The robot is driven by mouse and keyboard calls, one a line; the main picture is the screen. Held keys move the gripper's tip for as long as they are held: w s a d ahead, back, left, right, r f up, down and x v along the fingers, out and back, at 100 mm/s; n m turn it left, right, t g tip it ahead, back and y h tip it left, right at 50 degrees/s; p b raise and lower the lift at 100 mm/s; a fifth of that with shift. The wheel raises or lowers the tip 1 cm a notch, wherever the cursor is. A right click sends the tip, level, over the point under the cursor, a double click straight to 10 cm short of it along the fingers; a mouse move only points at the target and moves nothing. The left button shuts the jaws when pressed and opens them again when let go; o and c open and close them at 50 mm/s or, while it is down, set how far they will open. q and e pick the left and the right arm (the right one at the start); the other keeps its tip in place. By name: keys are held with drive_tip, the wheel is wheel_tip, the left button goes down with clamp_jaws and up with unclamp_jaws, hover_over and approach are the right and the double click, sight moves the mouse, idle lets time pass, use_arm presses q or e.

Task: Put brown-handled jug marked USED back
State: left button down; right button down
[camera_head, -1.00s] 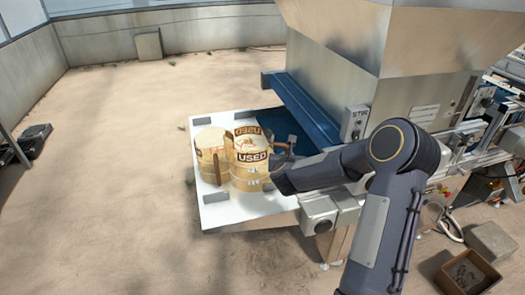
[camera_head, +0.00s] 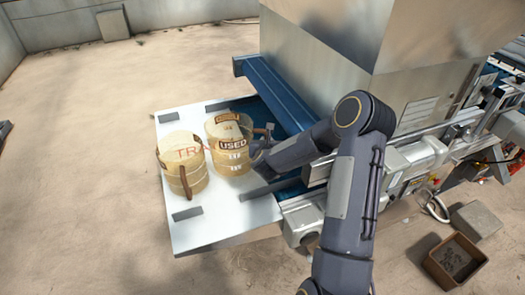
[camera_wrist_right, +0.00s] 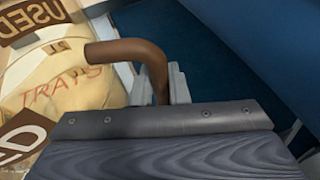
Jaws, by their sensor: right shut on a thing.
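The jug marked USED (camera_head: 229,158) is pale yellow and translucent, and looks upright over the back right of a white shelf (camera_head: 222,213). I cannot tell whether its base touches the shelf. My right gripper (camera_head: 263,150) is at its right side. In the right wrist view the gripper (camera_wrist_right: 158,92) is shut on the jug's brown handle (camera_wrist_right: 128,48), with the jug's body (camera_wrist_right: 75,75) at the left. A second yellow jug (camera_head: 184,173) with a brown handle stands to the left on the shelf. Red lettering shows near it. My left gripper is out of view.
Low grey blocks (camera_head: 187,213) lie along the shelf's edges. A blue beam (camera_head: 277,93) and a large metal hopper (camera_head: 325,60) rise right behind the shelf. A brown box (camera_head: 455,262) is on the floor at the lower right. The front of the shelf is clear.

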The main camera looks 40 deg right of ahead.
wheel_tip(320, 180, down, 4)
drive_tip(key=shift+f+p, duration=0.1)
drive_tip(key=shift+p, duration=0.35)
drive_tip(key=shift+f, duration=0.1)
drive_tip(key=shift+f+b, duration=0.15)
drive_tip(key=shift+b, duration=0.2)
drive_tip(key=c, duration=1.4)
unclamp_jaws()
